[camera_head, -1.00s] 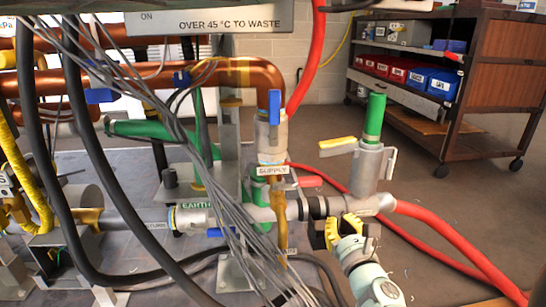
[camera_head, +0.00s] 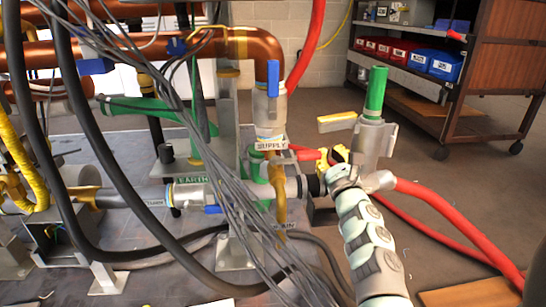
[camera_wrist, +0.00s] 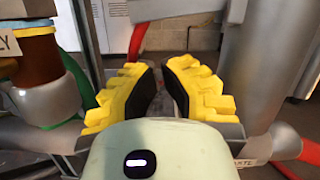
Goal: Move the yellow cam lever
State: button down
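The yellow cam lever (camera_head: 337,117) sticks out to the left from the upper part of a grey upright fitting (camera_head: 374,142), which has a green top (camera_head: 375,92). My gripper (camera_head: 333,158) is below the lever, just left of the fitting's lower body, near a red lever (camera_head: 307,154). In the wrist view my gripper (camera_wrist: 163,80) has its yellow fingers apart with an empty-looking gap. The grey fitting (camera_wrist: 268,65) stands close to the right finger there. I cannot make out the yellow lever in the wrist view. My arm hides part of the pipe joint.
A copper pipe with a blue-handled SUPPLY valve (camera_head: 272,78) stands to the left. Grey cables (camera_head: 215,190) and black hoses hang in front. A red hose (camera_head: 450,236) runs right from the fitting. A brown cart (camera_head: 500,55) stands behind; floor on the right is open.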

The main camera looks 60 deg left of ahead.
jog(key=shift+s+a+r+p, duration=0.1)
jog(key=shift+a+r+p, duration=0.2)
jog(key=shift+r, duration=0.4)
jog(key=shift+a+r+p, duration=0.15)
jog(key=shift+r+p, duration=0.3)
jog(key=shift+r, duration=0.2)
jog(key=shift+s+a+r+p, duration=0.1)
jog(key=shift+a+r+p, duration=0.2)
jog(key=shift+r, duration=0.4)
jog(key=shift+d, duration=0.1)
jog(key=shift+r+m+p, duration=0.5)
jog(key=shift+r+m, duration=0.1)
jog(key=shift+r, duration=0.2)
